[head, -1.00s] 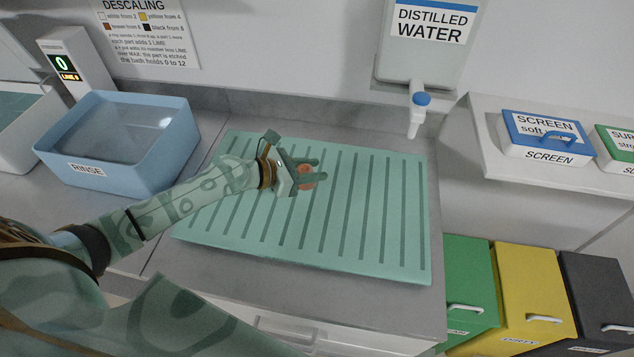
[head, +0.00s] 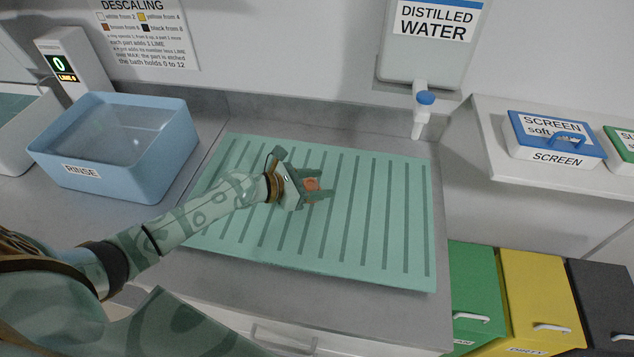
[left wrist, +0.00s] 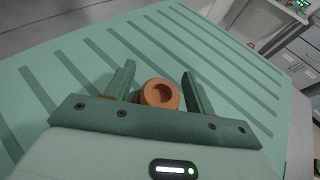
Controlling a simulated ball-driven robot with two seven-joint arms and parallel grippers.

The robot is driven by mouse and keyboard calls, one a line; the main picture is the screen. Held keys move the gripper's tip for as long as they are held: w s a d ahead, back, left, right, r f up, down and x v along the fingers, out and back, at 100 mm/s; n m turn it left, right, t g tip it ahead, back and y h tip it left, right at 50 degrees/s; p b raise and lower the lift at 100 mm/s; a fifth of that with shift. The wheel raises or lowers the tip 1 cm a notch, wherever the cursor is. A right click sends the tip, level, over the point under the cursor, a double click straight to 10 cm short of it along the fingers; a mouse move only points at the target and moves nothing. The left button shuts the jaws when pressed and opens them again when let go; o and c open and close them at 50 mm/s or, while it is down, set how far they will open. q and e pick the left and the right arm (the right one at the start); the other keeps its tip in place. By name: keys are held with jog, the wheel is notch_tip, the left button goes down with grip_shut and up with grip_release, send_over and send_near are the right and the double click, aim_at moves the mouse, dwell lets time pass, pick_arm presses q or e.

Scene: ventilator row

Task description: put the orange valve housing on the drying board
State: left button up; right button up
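The orange valve housing (head: 312,184) is a small round piece with a hollow in its top. It sits on the green striped drying board (head: 385,215), near the board's middle. My left gripper (head: 317,186) is low over the board with its fingers spread on either side of the housing. In the left wrist view the housing (left wrist: 160,94) is between the two fingers, with narrow gaps beside it. The palm hides its near lower part. My right gripper is out of view.
A blue rinse basin (head: 118,148) stands left of the board. A distilled water tank with a spigot (head: 423,112) hangs behind it. A shelf with a screen box (head: 555,138) is at right, above green, yellow and dark bins (head: 540,300). Much of the board is clear.

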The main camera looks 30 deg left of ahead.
pick_arm(q)
jog(key=shift+r, duration=0.1)
jog(key=shift+s+a+r, duration=0.15)
jog(key=p+v, duration=0.1)
jog(key=v, duration=0.9)
jog(key=shift+s+a, duration=0.1)
jog(key=shift+a, duration=0.05)
jog(key=shift+s+a+r, duration=0.3)
jog(key=shift+s+a, duration=0.1)
jog(key=shift+s, duration=0.05)
